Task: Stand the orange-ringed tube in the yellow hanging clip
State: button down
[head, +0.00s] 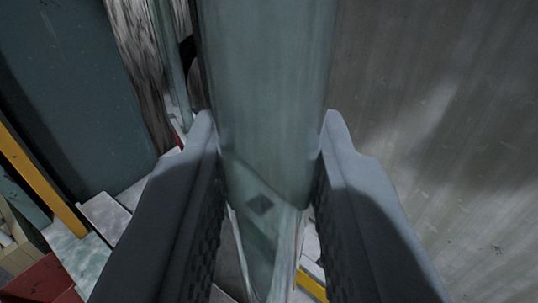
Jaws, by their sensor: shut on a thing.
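A clear glass tube (265,95) fills the middle of the head view, running from the top edge down between my fingers. My gripper (268,155) is shut on this tube, with one dark grey finger on each side of it. No orange ring shows on the part of the tube in view, so I cannot tell whether it is the orange-ringed one. The tube's upper part is cut off by the frame. A yellow strip (40,180) shows at the left, and another yellow bit shows low behind the right finger; I cannot tell whether either is the hanging clip.
A dark blue-grey panel (80,90) stands at the left. A wide grey surface (450,120) fills the right side. Another thin glass piece (172,65) stands behind the tube at upper left. Pale blocks and a red piece (45,280) lie at lower left.

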jog(key=shift+w+d, duration=4.4)
jog(key=shift+w, duration=0.2)
notch_tip(320, 180, down, 7)
jog(key=shift+r, duration=0.1)
jog(key=c, duration=1.1)
grip_release()
jog(key=shift+c, duration=0.2)
jog(key=shift+s, duration=0.1)
jog(key=s, duration=1.7)
jog(key=shift+s+a, duration=0.15)
jog(key=shift+a, duration=0.2)
